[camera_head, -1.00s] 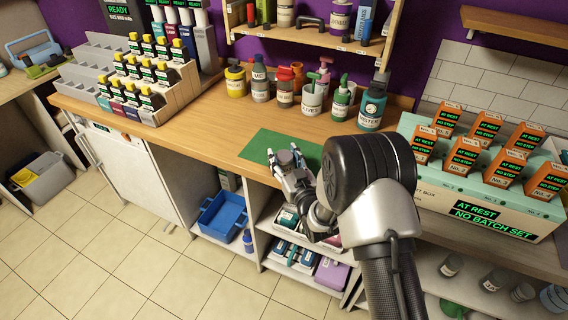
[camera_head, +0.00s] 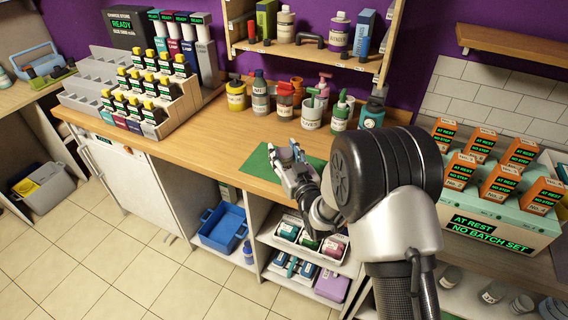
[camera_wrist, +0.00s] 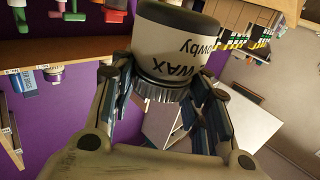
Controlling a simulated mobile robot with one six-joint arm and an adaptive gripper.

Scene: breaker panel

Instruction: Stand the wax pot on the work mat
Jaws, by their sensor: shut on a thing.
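In the head view my gripper (camera_head: 285,158) is over the front part of the green work mat (camera_head: 262,160), and the pot is mostly hidden by the fingers. My arm covers part of the mat's right side. I cannot tell the gap between pot and mat.
Several bottles and pots, including a yellow one (camera_head: 236,95) and a teal one (camera_head: 371,116), line the counter's back below a wall shelf (camera_head: 300,48). A stepped bottle rack (camera_head: 178,112) stands left. A box (camera_head: 500,230) with orange cartons stands right. Counter left of the mat is clear.

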